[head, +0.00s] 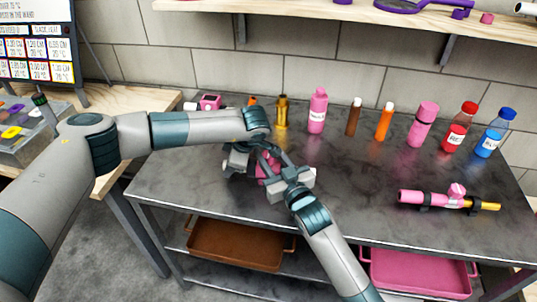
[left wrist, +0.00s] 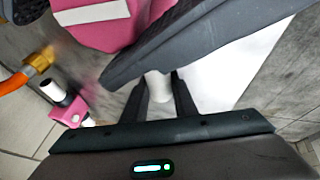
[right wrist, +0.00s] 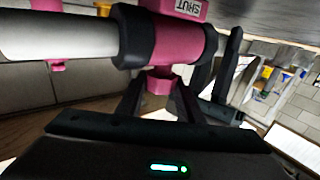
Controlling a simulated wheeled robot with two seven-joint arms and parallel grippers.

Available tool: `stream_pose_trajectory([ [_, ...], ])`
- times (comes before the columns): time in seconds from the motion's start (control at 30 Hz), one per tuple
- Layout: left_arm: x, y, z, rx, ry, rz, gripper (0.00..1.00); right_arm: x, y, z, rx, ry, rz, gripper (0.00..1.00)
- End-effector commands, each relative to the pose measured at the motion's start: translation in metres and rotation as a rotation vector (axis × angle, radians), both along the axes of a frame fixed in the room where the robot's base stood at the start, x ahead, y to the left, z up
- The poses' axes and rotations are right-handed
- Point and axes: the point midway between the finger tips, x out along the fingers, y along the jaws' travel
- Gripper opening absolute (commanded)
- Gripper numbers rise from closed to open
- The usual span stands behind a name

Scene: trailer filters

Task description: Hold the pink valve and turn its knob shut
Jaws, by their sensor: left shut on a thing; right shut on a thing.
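The pink valve (head: 266,169) is between my two grippers over the front left of the grey table, mostly hidden by them in the head view. In the right wrist view its pink body (right wrist: 180,48) has dark collars, a white pipe (right wrist: 60,38) and a block lettered SHUT. My right gripper (head: 283,172) is shut on the valve's small pink knob (right wrist: 160,84), under the body. My left gripper (head: 258,147) is shut on a white pipe-like part (left wrist: 158,84), close to a large pink surface (left wrist: 105,30) in the left wrist view. The knob's turn is unclear.
A pink tube assembly (head: 430,198) with a brass end lies at the table's right. Several bottles and cylinders line the back, including a pink bottle (head: 317,112) and a red bottle (head: 459,128). Brown (head: 236,262) and pink (head: 418,287) trays sit below. The table's middle is clear.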

Motion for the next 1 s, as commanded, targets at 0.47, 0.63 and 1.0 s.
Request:
stream_pose_trajectory([
  [0.47,-0.0016,-0.0036,-0.0007,-0.004,0.003,-0.007,0.00,-0.0002,0.0011,0.0008,0.002,0.000,-0.014,0.11],
  [0.63,-0.0012,-0.0026,-0.0004,-0.003,0.002,-0.005,0.00,-0.0001,0.0006,0.0002,0.001,0.002,-0.014,0.53],
  [1.0,-0.0002,-0.0005,0.0003,-0.001,0.000,-0.001,0.00,-0.0033,-0.0021,-0.0010,0.000,0.003,-0.016,0.53],
])
